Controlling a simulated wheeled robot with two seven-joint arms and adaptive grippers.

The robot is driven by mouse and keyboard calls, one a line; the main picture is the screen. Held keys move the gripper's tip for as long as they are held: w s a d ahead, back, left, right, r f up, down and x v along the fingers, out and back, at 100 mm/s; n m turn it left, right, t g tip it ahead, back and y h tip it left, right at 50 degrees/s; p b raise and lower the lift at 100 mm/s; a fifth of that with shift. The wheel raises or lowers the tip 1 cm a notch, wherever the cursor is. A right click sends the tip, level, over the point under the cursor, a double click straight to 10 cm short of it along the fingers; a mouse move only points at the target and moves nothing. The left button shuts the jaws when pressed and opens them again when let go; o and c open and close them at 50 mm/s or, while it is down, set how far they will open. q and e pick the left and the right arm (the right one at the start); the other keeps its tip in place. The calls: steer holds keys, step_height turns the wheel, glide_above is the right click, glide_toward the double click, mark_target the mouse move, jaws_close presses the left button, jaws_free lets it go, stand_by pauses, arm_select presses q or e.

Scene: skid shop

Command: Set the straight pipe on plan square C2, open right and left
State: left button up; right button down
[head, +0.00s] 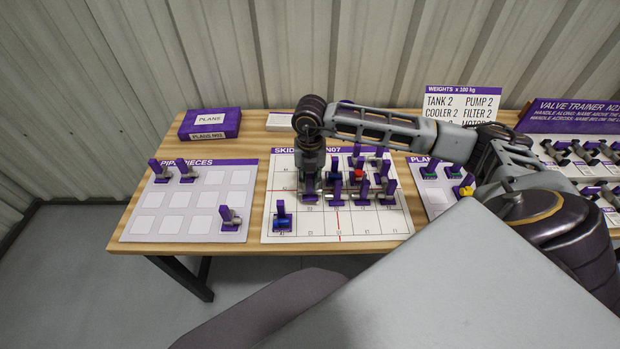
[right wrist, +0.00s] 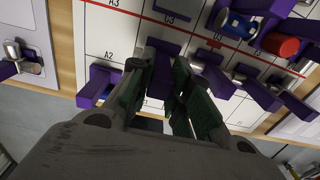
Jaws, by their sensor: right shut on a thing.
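The skid plan board (head: 275,185), a white grid with red lines, lies on the wooden table. My right gripper (head: 310,188) points down over its left-middle part. In the right wrist view the gripper (right wrist: 170,95) is shut on a purple-handled piece, taken as the straight pipe (right wrist: 163,42). Its pipe body is mostly hidden by the fingers, so I cannot tell whether it touches the board or which way its ends face. The square under it is covered; A2, A3 labels show to its left. My left gripper is not in view.
Several purple-handled pieces stand close on the right of the gripper, among them a blue one and a red one (head: 356,174). A blue piece (head: 282,221) stands at the front left. The pipe pieces board (head: 158,226) is left; a plans box (head: 210,123) stands behind.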

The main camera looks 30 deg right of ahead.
mark_target(310, 185)
steer(key=shift+f+b, duration=0.55)
steer(key=shift+f, duration=0.15)
steer(key=shift+f+b, duration=0.3)
steer(key=shift+b, duration=0.1)
stand_by(0.8)
steer(key=shift+f+b, duration=0.45)
steer(key=shift+f, duration=0.1)
stand_by(0.6)
steer(key=c, duration=1.3)
jaws_free()
steer(key=shift+o, duration=0.2)
steer(key=shift+r+p, duration=0.35)
steer(key=shift+r, duration=0.4)
